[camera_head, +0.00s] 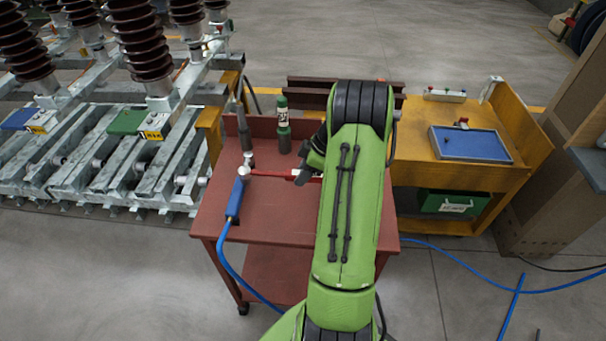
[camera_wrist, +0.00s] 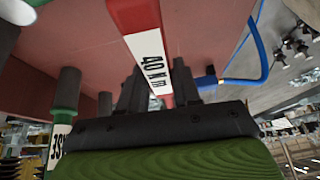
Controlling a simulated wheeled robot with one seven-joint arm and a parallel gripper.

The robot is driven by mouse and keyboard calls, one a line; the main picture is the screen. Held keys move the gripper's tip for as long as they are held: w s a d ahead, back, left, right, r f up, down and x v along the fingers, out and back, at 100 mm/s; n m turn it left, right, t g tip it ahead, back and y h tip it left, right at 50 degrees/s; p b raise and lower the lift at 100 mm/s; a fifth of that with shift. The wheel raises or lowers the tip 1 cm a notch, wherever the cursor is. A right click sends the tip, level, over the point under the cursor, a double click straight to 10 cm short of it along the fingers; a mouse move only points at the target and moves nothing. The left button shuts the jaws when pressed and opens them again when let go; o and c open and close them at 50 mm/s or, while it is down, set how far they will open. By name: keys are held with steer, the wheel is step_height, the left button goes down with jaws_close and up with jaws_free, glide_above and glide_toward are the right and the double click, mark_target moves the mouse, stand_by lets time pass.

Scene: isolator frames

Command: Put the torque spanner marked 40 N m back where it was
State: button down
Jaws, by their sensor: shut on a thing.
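The torque spanner (camera_head: 272,173) has a red shaft and a silver head, and lies across the left part of the red trolley top in the head view. In the wrist view its white label reads 40 N m on the red shaft (camera_wrist: 128,16). My gripper (camera_head: 308,174) is shut on the shaft, with a dark finger on either side of it; the fingers also show in the wrist view (camera_wrist: 158,88). My green arm hides the spanner's right end. I cannot tell whether the spanner touches the trolley top.
On the red trolley (camera_head: 275,218) are a blue-handled tool (camera_head: 235,200) with a blue hose, a green-topped bottle (camera_head: 283,128) and a dark upright tool (camera_head: 243,127). The yellow bench (camera_head: 415,145) at right bears a blue tray (camera_head: 490,147). Insulator frames (camera_head: 120,165) stand at left.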

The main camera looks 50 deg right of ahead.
steer(key=c, duration=0.8)
jaws_free()
steer(key=shift+r, duration=0.1)
steer(key=p+v, duration=0.3)
steer(key=v, duration=0.9)
steer(key=w+a+r+m+h, duration=0.1)
steer(key=a+r, duration=0.5)
steer(key=a, duration=0.5)
steer(key=w+a+r+m+h, duration=0.1)
steer(key=w+a+r+m, duration=0.1)
steer(key=a+r, duration=0.6)
steer(key=s+a+m, duration=0.1)
steer(key=s+a, duration=0.3)
steer(key=s, duration=0.1)
steer(key=s+a+f+m+t+h, duration=0.1)
steer(key=s+a, duration=0.4)
steer(key=s+a+f+m, duration=0.1)
steer(key=s+a+m, duration=0.1)
steer(key=s+a, duration=0.2)
steer(key=shift+s+a+f+t, duration=0.1)
steer(key=shift+s+a+t, duration=0.05)
steer(key=shift+s, duration=0.3)
steer(key=shift+s+a+t, duration=0.15)
steer(key=shift+s, duration=0.3)
steer(key=shift+r, duration=0.2)
